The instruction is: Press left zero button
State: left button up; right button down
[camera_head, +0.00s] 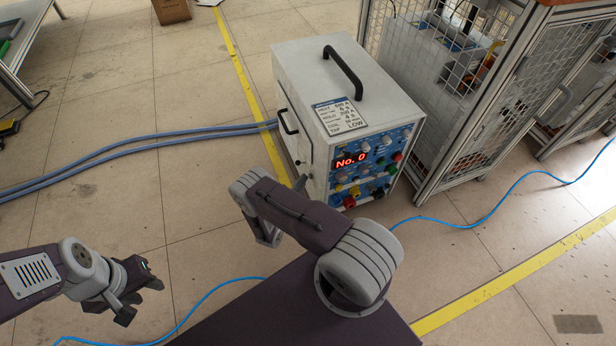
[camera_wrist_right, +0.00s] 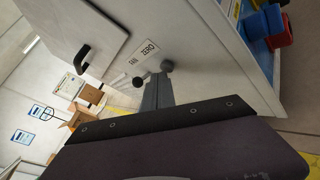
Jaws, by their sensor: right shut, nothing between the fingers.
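The heater (camera_head: 342,105) is a pale grey box with a blue front panel reading "No. 0".
A wire cage on a metal frame (camera_head: 470,90) stands right of the heater. Blue-grey hoses (camera_head: 130,140) run left from the heater, and thin blue cables cross the floor. A cardboard box (camera_head: 172,10) is at the back. Floor left of the heater is mostly clear.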

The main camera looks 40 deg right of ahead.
dwell(0.3)
jog(key=shift+w+a, duration=0.2)
jog(key=shift+a, duration=0.6)
jog(key=a+b, duration=0.1)
jog(key=a, duration=0.1)
jog(key=w+a+b, duration=0.1)
jog(key=a, duration=0.2)
jog(key=shift+w, duration=0.1)
jog(key=shift+d+r, duration=0.1)
jog(key=shift+r, duration=0.05)
dwell(0.5)
